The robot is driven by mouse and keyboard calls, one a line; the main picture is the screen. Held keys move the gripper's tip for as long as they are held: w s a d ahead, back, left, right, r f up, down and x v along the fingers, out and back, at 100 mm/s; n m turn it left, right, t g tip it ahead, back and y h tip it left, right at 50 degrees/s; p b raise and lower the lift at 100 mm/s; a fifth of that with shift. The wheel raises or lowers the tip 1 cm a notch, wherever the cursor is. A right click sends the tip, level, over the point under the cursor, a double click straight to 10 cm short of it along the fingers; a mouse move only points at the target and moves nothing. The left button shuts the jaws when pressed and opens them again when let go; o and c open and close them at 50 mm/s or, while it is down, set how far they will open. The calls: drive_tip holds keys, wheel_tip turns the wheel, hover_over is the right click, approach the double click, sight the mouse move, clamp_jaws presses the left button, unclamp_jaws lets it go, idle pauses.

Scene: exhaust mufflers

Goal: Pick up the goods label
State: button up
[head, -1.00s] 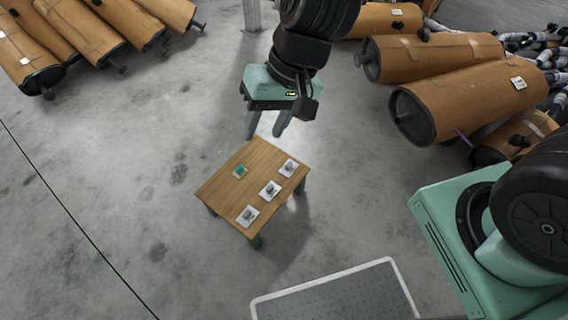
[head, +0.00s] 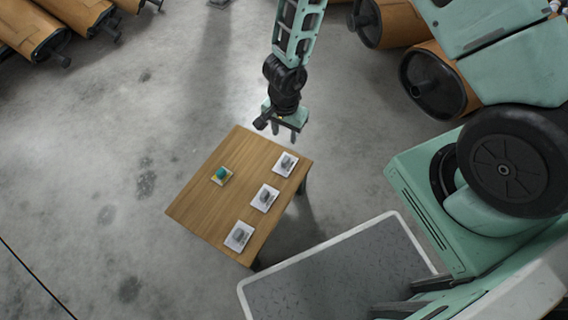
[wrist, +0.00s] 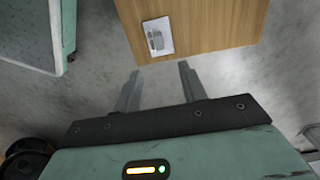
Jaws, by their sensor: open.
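A low wooden table (head: 200,206) carries three white cards, each with a grey item on it: a far one (head: 285,164), a middle one (head: 264,198) and a near one (head: 239,237). I cannot tell which of these is the goods label. My gripper (head: 286,134) is open and empty, pointing down beside the table's far right corner. In the wrist view its spread fingers (wrist: 159,71) are just off the table edge, below one white card (wrist: 158,36).
A grey platform with a white rim (head: 340,270) stands close to the table's near right side. Brown mufflers lie at the upper left (head: 28,32) and upper right (head: 437,80). The concrete floor left of the table is clear.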

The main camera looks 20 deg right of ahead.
drive_tip(key=b, duration=0.7)
approach(286, 159)
drive_tip(key=f, duration=0.5)
drive_tip(key=shift+w+a, duration=0.15)
drive_tip(key=shift+a, duration=0.05)
wheel_tip(286, 159, down, 5)
drive_tip(key=b, duration=0.5)
drive_tip(key=shift+d+f, duration=0.1)
drive_tip(key=shift+f, duration=0.05)
clamp_jaws()
